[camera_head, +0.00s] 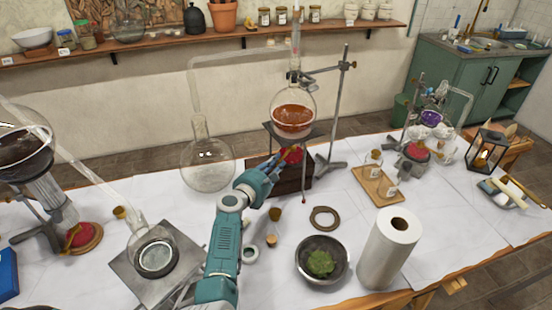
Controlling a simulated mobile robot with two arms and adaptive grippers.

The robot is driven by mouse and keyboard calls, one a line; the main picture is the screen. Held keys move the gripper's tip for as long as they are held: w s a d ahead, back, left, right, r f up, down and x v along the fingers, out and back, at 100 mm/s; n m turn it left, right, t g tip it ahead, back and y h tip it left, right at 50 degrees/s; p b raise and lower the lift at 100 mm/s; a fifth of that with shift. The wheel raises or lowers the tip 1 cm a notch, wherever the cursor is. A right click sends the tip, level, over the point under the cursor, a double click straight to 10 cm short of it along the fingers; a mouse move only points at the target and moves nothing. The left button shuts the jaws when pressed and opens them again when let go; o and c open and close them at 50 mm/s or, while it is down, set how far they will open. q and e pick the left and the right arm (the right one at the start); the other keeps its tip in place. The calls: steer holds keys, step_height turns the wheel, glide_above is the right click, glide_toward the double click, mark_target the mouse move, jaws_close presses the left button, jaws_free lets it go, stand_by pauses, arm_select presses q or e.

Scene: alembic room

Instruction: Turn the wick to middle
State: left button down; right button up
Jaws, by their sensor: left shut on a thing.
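A red burner (293,156) stands under a round flask of amber liquid (293,117), which sits on a dark stand. My left gripper (281,160) reaches in from the front and is at the burner's front left side. Its fingers are shut on the small wick control there, which they mostly hide. The wick's setting is too small to make out. My right gripper is not in view.
An empty flask (207,170) stands left of my gripper. A metal rod stand (337,110) rises behind the burner. A bowl of moss (321,262), a paper towel roll (389,250), a wooden tray (372,190) and a ring (324,218) lie in front and right.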

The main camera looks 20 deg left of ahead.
arm_select(q)
steer(key=shift+f+n+h+p, duration=0.1)
steer(key=shift+n+h+p, duration=0.6)
steer(key=shift+n+p, duration=1.05)
steer(key=shift+n+b, duration=0.45)
steer(key=shift+n, duration=0.2)
steer(key=c, duration=1.7)
jaws_free()
steer(key=shift+o, duration=0.2)
